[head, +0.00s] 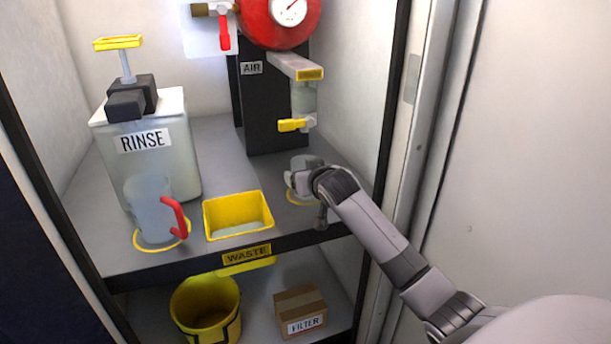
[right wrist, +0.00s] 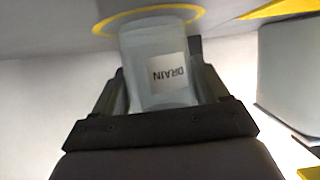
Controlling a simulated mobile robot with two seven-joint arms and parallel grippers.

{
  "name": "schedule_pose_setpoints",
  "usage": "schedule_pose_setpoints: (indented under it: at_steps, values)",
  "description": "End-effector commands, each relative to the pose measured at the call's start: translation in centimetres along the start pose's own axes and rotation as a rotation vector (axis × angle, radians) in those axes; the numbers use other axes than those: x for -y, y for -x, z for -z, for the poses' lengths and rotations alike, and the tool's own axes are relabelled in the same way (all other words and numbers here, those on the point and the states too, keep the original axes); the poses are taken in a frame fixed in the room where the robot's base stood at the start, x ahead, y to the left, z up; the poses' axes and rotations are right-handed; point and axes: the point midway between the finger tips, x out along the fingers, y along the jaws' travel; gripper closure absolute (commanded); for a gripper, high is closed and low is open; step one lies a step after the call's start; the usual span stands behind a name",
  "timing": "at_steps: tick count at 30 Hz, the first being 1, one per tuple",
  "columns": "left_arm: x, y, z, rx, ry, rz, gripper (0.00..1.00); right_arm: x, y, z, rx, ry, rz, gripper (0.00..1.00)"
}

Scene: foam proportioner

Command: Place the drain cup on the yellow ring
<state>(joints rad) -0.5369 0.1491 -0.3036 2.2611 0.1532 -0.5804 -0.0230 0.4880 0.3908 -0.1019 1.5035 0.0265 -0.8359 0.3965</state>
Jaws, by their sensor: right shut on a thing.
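The drain cup (right wrist: 155,90) is a translucent cup with a white DRAIN label, upside down in the right wrist view. My right gripper (right wrist: 160,95) is shut on it, with one finger on each side. In the head view the cup (head: 304,163) is partly hidden behind my right gripper (head: 305,182). The yellow ring (head: 297,200) is marked on the shelf at the right, partly covered by the gripper. In the right wrist view the cup's base overlaps the ring (right wrist: 105,25); I cannot tell whether it touches the shelf. My left gripper is not in view.
A yellow tray (head: 238,194) sits left of the ring. A jug with a red handle (head: 175,218) stands on another yellow ring beside the RINSE tank (head: 150,160). A yellow-handled valve (head: 296,124) hangs above the cup. The cabinet's right wall is close.

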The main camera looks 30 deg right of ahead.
Motion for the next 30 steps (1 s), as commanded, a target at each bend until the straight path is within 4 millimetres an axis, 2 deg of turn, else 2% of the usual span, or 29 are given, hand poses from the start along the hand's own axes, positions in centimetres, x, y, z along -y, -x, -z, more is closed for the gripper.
schedule_pose_setpoints:
  at_steps: [1, 3, 13, 17, 30]
  values:
    - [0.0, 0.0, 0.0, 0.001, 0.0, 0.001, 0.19, 0.0, 0.0, -0.1, 0.001, 0.0, 0.0, 0.2]
    - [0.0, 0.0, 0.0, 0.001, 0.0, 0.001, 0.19, 0.0, 0.0, -0.1, 0.001, 0.0, 0.0, 0.01]
    - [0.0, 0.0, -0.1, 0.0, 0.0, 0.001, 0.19, 0.0, 0.1, 0.2, 0.0, 0.0, 0.0, 0.01]
    - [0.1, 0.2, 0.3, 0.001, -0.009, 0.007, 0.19, 0.0, 1.0, 0.2, 0.002, 0.0, 0.0, 0.01]
    - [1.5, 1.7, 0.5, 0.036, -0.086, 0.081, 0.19, 0.0, 7.4, 0.3, 0.001, 0.0, 0.0, 0.01]
